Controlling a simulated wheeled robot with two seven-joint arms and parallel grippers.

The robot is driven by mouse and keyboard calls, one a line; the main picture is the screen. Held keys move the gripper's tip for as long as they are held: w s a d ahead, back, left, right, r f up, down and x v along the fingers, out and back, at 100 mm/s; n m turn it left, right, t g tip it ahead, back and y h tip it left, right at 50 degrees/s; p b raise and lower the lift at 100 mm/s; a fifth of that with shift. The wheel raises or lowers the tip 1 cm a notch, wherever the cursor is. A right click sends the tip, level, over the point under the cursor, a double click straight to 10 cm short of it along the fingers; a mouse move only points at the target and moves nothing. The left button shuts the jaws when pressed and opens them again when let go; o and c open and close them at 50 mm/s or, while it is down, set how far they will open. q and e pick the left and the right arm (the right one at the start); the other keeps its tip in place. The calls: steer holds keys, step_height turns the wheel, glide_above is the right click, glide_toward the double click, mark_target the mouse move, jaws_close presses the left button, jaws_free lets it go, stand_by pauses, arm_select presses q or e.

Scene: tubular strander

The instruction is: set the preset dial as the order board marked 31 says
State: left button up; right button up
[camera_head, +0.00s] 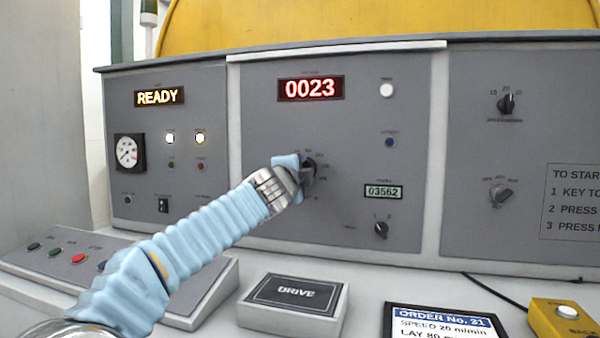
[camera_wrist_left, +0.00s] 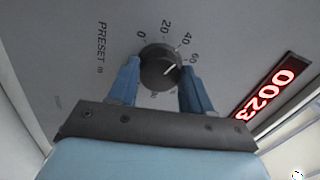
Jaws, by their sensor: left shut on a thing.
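The preset dial (camera_wrist_left: 160,67) is a dark round knob on the grey panel, labelled PRESET m. In the left wrist view its white pointer line points roughly toward the 60 mark. My left gripper (camera_wrist_left: 162,83) has its blue fingers on either side of the knob and is shut on it. In the head view the gripper (camera_head: 301,175) covers much of the dial. The order board (camera_head: 440,322) reads ORDER No. 31, SPEED 20 m/min, then LAY 80 and a cut-off unit. Its lower part is out of frame. My right gripper is not in view.
A red display (camera_head: 310,88) above the dial reads 0023. A yellow display (camera_head: 160,96) reads READY. A small selector knob (camera_head: 381,230) and a counter (camera_head: 383,191) sit right of the dial. A DRIVE box (camera_head: 293,304) and a yellow button box (camera_head: 563,323) stand on the desk.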

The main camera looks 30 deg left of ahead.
arm_select(q)
steer(key=o, duration=1.1)
steer(key=shift+c, duration=0.2)
steer(key=b+v, duration=0.3)
steer(key=v, duration=1.1)
steer(key=shift+w+d+f, duration=0.1)
